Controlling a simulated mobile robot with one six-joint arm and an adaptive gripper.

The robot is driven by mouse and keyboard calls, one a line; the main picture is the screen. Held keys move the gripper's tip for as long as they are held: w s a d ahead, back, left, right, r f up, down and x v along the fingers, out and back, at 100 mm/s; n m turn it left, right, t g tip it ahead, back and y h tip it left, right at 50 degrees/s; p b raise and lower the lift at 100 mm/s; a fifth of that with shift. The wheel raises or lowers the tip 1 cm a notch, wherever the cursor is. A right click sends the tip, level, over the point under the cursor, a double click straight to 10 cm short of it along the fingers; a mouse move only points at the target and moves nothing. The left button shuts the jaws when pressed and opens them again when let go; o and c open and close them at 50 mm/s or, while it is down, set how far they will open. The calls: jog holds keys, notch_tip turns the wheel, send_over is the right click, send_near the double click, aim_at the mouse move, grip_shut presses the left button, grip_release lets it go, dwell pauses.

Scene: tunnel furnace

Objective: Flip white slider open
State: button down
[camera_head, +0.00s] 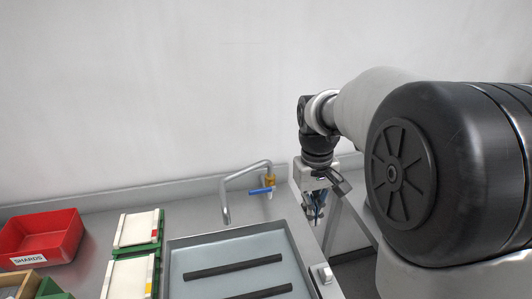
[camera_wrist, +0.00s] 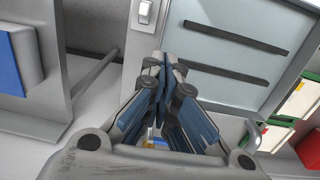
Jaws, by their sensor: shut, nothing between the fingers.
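A small white switch-like piece (camera_head: 323,273) sits on the metal strip right of the sink-like basin. It also shows in the wrist view (camera_wrist: 144,12), at the top, beyond my fingertips and apart from them. I cannot tell for sure that it is the white slider, or whether it is open. Two green boxes with white tops (camera_head: 137,229) (camera_head: 127,279) stand left of the basin, partly cut off in the wrist view. My gripper (camera_head: 317,212) hangs fingers down by the basin's far right corner. In the wrist view (camera_wrist: 165,62) its fingers are together and empty.
The basin (camera_head: 293,237) holds two dark bars (camera_head: 232,266) (camera_head: 262,292). A bent tap (camera_head: 226,190) with a blue lever (camera_head: 261,191) stands behind it, close to my gripper. A red SHARDS bin (camera_head: 42,240) is at the far left. A white wall rises behind the counter.

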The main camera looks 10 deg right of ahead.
jog(key=w+d+f+g+p, duration=0.2)
jog(key=w+d+f, duration=0.2)
jog(key=f, duration=0.5)
jog(key=shift+w+d, duration=0.4)
jog(key=shift+w, duration=0.7)
jog(key=b, duration=0.4)
send_near(321, 270)
jog(key=w+f, duration=0.2)
jog(key=f, duration=0.1)
jog(key=w+f, duration=0.2)
jog(key=shift+d+f, duration=0.25)
jog(key=s, duration=0.3)
jog(key=shift+s+r+b, duration=0.15)
jog(key=shift+r+b, duration=0.05)
jog(key=shift+b, duration=0.1)
jog(key=shift+s+d, duration=0.1)
jog(key=shift+s, duration=0.25)
